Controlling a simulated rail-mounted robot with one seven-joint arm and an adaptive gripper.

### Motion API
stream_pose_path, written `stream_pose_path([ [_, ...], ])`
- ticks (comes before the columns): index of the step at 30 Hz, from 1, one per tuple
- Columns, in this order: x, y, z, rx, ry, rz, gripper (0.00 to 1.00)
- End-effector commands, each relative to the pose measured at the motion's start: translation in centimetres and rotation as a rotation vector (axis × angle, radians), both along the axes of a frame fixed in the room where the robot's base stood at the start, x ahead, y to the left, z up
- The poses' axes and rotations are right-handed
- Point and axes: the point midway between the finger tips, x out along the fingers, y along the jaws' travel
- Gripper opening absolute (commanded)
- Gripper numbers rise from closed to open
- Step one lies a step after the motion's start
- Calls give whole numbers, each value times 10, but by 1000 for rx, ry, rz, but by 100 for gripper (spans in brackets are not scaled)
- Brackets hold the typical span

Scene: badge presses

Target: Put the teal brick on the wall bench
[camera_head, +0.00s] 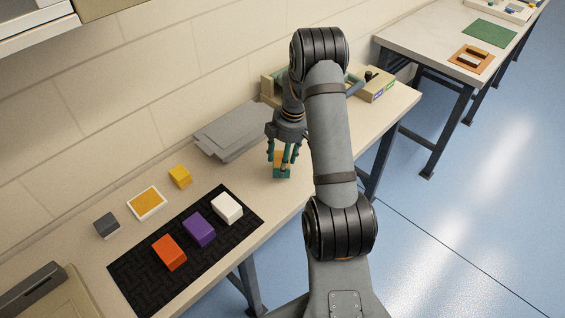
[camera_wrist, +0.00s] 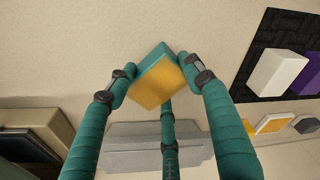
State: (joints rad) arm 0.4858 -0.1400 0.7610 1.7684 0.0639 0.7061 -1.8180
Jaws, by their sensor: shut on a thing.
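The teal brick (camera_head: 282,173) is between the fingers of my gripper (camera_head: 282,157), over the bench (camera_head: 240,250) that runs along the wall. In the wrist view the teal brick (camera_wrist: 151,56) shows a teal side and a yellow-orange face towards the camera. I cannot tell whether that face is part of it or a separate piece. The gripper's teal fingers (camera_wrist: 160,78) are shut on it from several sides. The brick is low and close to the bench top; I cannot tell whether it touches.
A black mat (camera_head: 130,285) holds orange (camera_head: 169,253), purple (camera_head: 199,229) and white (camera_head: 227,208) bricks. A yellow block (camera_head: 180,176), framed yellow tile (camera_head: 146,203) and grey block (camera_head: 106,225) lie behind. Grey plates (camera_head: 230,130) lie left of my gripper. Another table (camera_head: 425,38) stands beyond.

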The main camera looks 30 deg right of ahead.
Motion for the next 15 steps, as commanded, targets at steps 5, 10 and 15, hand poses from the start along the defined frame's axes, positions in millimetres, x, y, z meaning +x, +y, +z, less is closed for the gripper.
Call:
stream_pose_path([
  [5, 0, 0, -17, 0, 1, 0, 23],
  [10, 0, 0, -18, 0, -1, 0, 23],
  [15, 0, 0, -22, 1, 0, 0, 23],
])
